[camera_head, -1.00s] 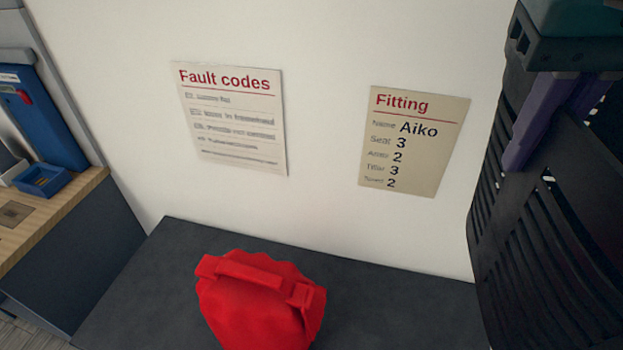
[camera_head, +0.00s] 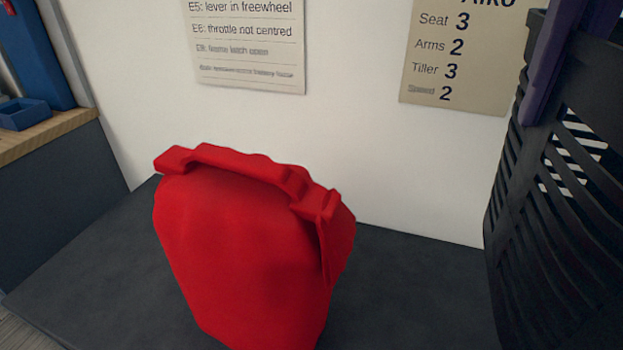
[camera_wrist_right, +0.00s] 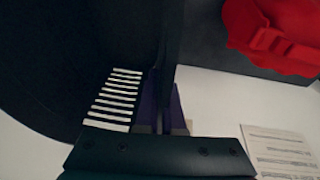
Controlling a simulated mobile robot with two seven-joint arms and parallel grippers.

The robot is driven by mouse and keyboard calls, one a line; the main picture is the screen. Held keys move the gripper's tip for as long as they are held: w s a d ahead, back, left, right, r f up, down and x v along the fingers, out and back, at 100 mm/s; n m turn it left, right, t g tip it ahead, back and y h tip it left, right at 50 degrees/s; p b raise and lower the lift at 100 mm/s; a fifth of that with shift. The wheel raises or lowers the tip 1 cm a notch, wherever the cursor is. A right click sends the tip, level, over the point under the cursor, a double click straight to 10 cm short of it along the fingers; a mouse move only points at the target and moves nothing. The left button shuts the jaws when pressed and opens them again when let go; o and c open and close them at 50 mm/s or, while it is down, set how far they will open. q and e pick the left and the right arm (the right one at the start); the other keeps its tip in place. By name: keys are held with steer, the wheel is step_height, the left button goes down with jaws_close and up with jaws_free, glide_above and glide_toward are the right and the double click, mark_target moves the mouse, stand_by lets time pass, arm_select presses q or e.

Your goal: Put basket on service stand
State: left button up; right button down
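A black slatted basket (camera_head: 565,200) hangs upright at the right edge of the head view, partly cut off by the frame. My right gripper (camera_head: 545,85), with purple fingers, is shut on the basket's upper wall. In the right wrist view the fingers (camera_wrist_right: 160,115) straddle the dark basket wall (camera_wrist_right: 60,60). A dark grey flat top (camera_head: 400,275) lies below, against the white wall; I cannot tell whether it is the service stand. The basket's underside is out of view, so contact with the top cannot be seen. My left gripper is not in view.
A red bag (camera_head: 240,240) with a top handle stands on the grey top, left of the basket; it also shows in the right wrist view (camera_wrist_right: 265,35). A wooden bench (camera_head: 45,135) with a blue tray (camera_head: 25,113) is at left. Two notices hang on the wall.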

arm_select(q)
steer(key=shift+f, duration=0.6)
arm_select(e)
steer(key=shift+f, duration=0.5)
arm_select(q)
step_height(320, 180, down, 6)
steer(key=b, duration=0.6)
steer(key=shift+b, duration=0.3)
arm_select(e)
step_height(320, 180, down, 20)
steer(key=shift+r, duration=0.15)
steer(key=c, duration=1.4)
jaws_free()
steer(key=shift+f, duration=0.2)
steer(key=o, duration=0.4)
steer(key=shift+c, duration=0.2)
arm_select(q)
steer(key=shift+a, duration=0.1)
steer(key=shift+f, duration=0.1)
arm_select(e)
steer(key=shift+r, duration=0.15)
